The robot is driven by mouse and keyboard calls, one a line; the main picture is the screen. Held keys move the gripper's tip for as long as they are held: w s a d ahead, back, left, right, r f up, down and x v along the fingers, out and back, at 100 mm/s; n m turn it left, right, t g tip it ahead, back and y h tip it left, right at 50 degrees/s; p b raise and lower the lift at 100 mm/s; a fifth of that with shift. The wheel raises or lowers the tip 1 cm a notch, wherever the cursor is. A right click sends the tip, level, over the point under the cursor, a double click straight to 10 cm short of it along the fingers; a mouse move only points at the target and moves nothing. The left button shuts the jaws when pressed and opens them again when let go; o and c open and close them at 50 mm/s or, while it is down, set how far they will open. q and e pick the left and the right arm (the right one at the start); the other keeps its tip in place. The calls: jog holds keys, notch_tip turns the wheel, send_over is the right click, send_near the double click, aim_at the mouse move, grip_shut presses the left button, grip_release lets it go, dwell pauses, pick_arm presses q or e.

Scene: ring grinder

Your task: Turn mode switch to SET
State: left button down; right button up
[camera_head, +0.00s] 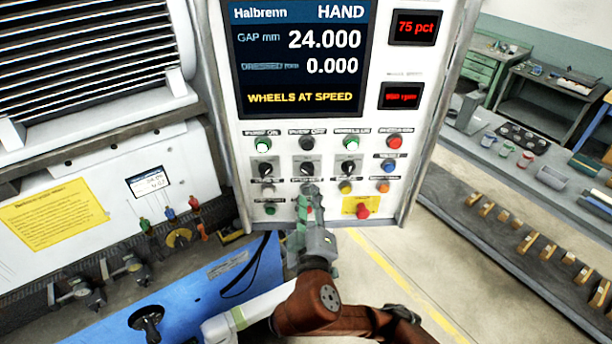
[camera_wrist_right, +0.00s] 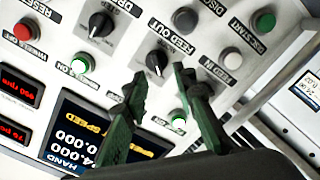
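The control panel (camera_head: 232,185) carries a row of three black rotary knobs: a left one (camera_head: 265,170), a middle one (camera_head: 307,168) and a right one (camera_head: 350,167). Their labels are too small to read in the head view, so I cannot tell which is the mode switch. The screen (camera_head: 300,60) reads HAND. My right gripper (camera_head: 308,190) is in front of the panel just below the middle knob. In the right wrist view its green fingers (camera_wrist_right: 160,74) are open, with the middle knob (camera_wrist_right: 157,62) beyond and between the tips; contact is unclear. My left gripper is not in view.
Push buttons surround the knobs, including a lit green one (camera_head: 263,144) and a red one (camera_head: 394,142). A red button on a yellow plate (camera_head: 362,210) sits lower right. A blue surface (camera_head: 190,300) lies lower left, and a bench with parts (camera_head: 470,210) stands right.

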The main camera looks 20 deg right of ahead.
aim_at(306, 172)
jog(key=x, duration=0.2)
jog(key=p+x, duration=0.1)
jog(key=x, duration=0.2)
jog(key=r+p+x, duration=0.1)
jog(key=x, duration=0.1)
jog(key=shift+w+r, duration=0.1)
jog(key=shift+w, duration=0.2)
jog(key=shift+a, duration=0.1)
grip_shut()
